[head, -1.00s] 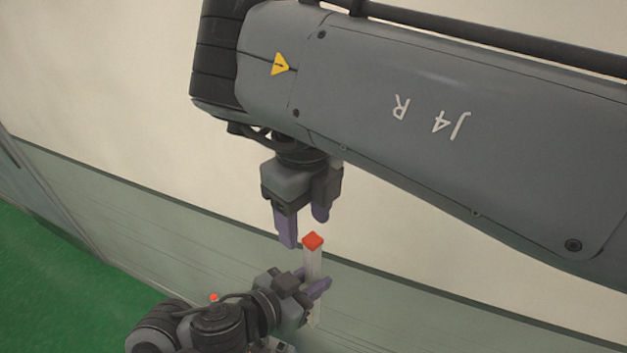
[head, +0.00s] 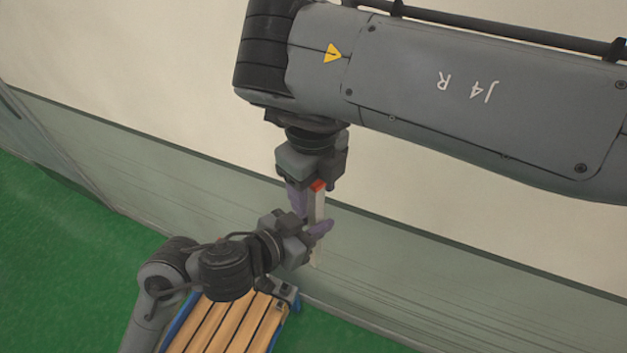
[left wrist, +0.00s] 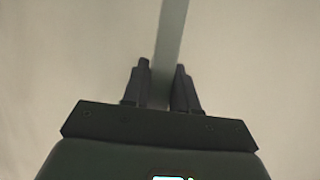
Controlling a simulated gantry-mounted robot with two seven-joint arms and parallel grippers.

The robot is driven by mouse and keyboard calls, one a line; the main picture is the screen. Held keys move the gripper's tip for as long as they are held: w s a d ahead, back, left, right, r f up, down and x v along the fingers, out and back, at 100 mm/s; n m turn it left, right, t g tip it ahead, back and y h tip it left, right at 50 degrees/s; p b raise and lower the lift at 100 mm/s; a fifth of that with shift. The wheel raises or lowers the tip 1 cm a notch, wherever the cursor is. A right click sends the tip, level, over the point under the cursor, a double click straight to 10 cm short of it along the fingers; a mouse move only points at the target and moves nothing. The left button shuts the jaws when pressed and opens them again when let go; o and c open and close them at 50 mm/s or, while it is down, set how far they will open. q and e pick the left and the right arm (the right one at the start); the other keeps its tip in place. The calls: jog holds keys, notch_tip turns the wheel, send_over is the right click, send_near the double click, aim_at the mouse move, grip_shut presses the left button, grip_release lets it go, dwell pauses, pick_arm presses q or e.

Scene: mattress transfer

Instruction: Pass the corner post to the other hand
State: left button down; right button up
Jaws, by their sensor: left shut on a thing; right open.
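The corner post (head: 318,206) is a pale, slim bar with a red top end, standing close to upright in the head view. My left gripper (head: 309,235) is shut on its middle part, and the post's pale lower end shows below the fingers. The left wrist view shows the post (left wrist: 169,45) as a grey strip between the two dark fingers (left wrist: 161,85). My right gripper (head: 312,195) is open above, pointing down, with its fingers around or beside the red top end. I cannot tell whether they touch it.
A slatted wooden frame with blue edges (head: 225,325) lies below my left arm. The floor (head: 60,230) is green. A pale wall with a grey-green lower band (head: 420,265) stands behind the grippers.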

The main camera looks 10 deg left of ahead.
jog(key=c, duration=1)
pick_arm(q)
jog(key=c, duration=0.8)
grip_release()
pick_arm(e)
grip_shut()
